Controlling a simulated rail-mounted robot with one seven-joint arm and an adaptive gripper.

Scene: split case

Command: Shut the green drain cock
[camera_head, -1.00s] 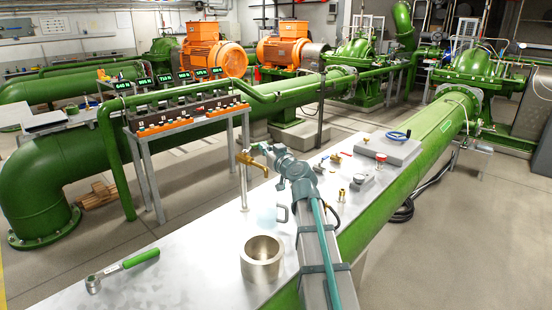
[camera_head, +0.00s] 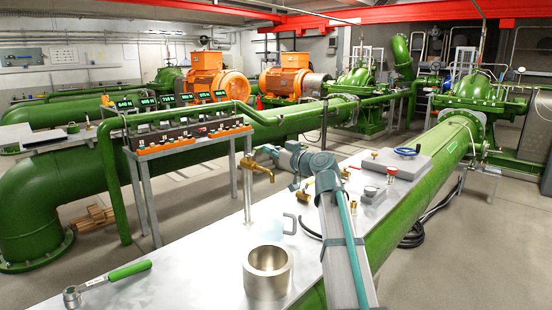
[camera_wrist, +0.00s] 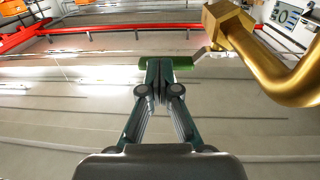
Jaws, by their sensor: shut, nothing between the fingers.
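The drain cock is a brass tap (camera_head: 257,168) on a thin upright pipe at the table's left edge. In the wrist view its brass body (camera_wrist: 262,50) fills the upper right. Its green lever (camera_wrist: 183,63) sticks out to the left of the body on a bent silver stem. My gripper (camera_wrist: 160,66) is shut and empty, its tips in front of the lever and overlapping it. I cannot tell whether they touch it. In the head view my gripper (camera_head: 263,152) is beside the top of the tap. The lever is not clear there.
A metal cup (camera_head: 268,272) and a green-handled ratchet (camera_head: 128,271) lie on the metal table (camera_head: 190,275). Small brass fittings and a grey box (camera_head: 397,163) sit further back. A rack with displays (camera_head: 190,142) stands left of the tap. A big green pipe runs along the right.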

